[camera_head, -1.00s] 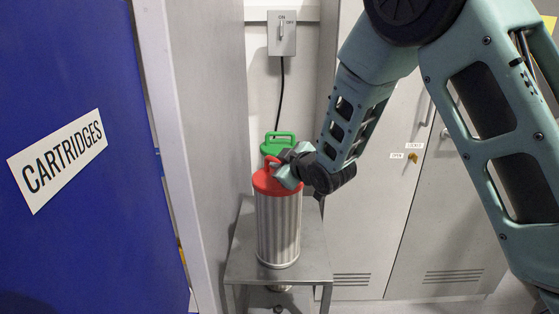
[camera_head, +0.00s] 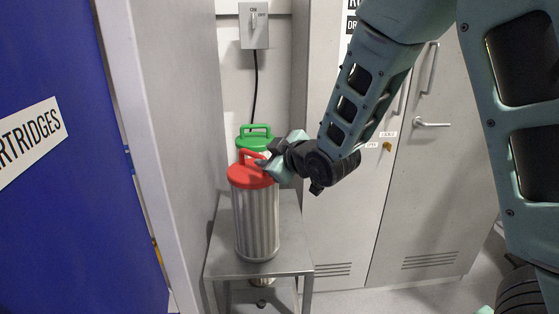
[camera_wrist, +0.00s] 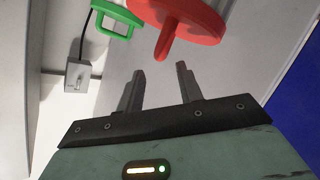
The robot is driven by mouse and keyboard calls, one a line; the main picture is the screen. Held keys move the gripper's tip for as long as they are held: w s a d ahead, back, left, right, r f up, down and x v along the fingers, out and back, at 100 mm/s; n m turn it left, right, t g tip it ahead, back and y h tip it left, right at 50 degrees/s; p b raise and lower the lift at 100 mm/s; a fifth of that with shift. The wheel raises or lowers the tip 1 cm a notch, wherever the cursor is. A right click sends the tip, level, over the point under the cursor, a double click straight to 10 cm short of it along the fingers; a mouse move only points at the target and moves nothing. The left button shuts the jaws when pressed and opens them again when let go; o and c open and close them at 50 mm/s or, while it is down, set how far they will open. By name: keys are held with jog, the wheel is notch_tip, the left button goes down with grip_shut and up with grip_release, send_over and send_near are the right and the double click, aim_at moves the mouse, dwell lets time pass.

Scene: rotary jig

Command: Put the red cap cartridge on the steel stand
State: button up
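The red cap cartridge (camera_head: 257,222), a ribbed silver cylinder with a red cap and loop handle, stands upright on the steel stand (camera_head: 225,262). Its red cap also shows at the top of the wrist view (camera_wrist: 195,22). My gripper (camera_head: 268,166) is at the right of the red handle in the head view. In the wrist view its two fingers (camera_wrist: 160,69) are spread apart. The red handle, seen edge-on, lies just beyond the gap between the fingertips, and I see no grip on it.
A green cap cartridge (camera_head: 255,141) stands right behind the red one, mostly hidden. A grey panel (camera_head: 180,120) and blue cartridges cabinet (camera_head: 70,220) are close on the left. Grey lockers (camera_head: 430,200) stand at the right, and a switch box (camera_head: 254,25) hangs on the wall behind.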

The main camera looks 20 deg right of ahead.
jog(key=shift+b+v, duration=0.35)
jog(key=shift+v, duration=2.15)
jog(key=s+a+f+m+g, duration=0.1)
jog(key=s+a+f+g, duration=0.25)
jog(key=s, duration=0.25)
jog(key=s+a+f+m+g, duration=0.1)
jog(key=s+a+f+g, duration=0.15)
jog(key=s+a, duration=0.2)
jog(key=s+f+g+h, duration=0.1)
jog(key=s+g, duration=0.6)
jog(key=s, duration=1.3)
jog(key=shift+a+f+g+h, duration=0.4)
jog(key=shift+h, duration=0.5)
